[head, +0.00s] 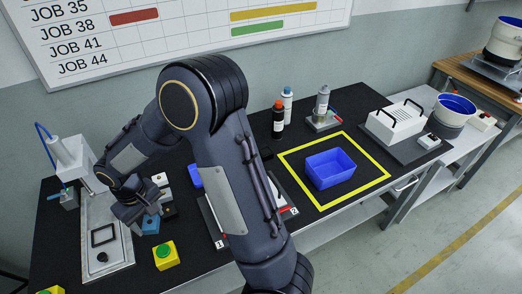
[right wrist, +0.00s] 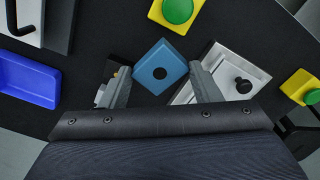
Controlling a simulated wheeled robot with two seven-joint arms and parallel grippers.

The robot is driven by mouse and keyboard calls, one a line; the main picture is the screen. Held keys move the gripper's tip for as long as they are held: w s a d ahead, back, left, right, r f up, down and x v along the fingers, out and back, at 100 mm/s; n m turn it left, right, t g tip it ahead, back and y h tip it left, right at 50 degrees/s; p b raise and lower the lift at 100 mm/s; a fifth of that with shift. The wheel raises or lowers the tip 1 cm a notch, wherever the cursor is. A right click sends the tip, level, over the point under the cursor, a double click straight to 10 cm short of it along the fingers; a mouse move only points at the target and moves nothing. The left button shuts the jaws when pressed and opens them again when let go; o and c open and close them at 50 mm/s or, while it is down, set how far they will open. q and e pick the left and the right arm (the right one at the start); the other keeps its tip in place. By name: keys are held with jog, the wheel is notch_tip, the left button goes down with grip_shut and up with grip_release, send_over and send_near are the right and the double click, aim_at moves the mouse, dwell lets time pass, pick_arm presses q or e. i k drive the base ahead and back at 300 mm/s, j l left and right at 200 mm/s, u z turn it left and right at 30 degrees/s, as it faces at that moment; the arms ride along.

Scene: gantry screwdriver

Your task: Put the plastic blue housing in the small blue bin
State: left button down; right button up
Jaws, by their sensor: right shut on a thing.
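The plastic blue housing (right wrist: 160,66) is a small blue block with a dark round hole in its top. It also shows in the head view (head: 150,225), partly under my right gripper. My right gripper (right wrist: 160,78) is shut on it, one finger on each side. Whether the housing touches the table is hard to tell. A small blue bin (head: 195,176) is mostly hidden behind my right arm; in the right wrist view a blue bin (right wrist: 28,82) stands at the left. Another blue bin (head: 330,170) stands inside a yellow outline. My left gripper is not in view.
A metal fixture plate (head: 108,240) with a black knob lies left of the housing. A yellow box with a green button (head: 165,255) stands in front. Bottles (head: 278,120) and a white case with black handles (head: 396,123) stand farther back and right.

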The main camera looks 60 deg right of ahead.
aim_at(327, 175)
jog(key=k+l, duration=0.2)
jog(key=l, duration=0.2)
jog(key=k+l, duration=0.25)
jog(key=l, duration=0.2)
jog(key=k+l, duration=0.2)
jog(key=l, duration=0.2)
jog(key=k+l, duration=0.2)
jog(key=l, duration=0.2)
jog(key=k+l, duration=0.25)
jog(key=l, duration=0.2)
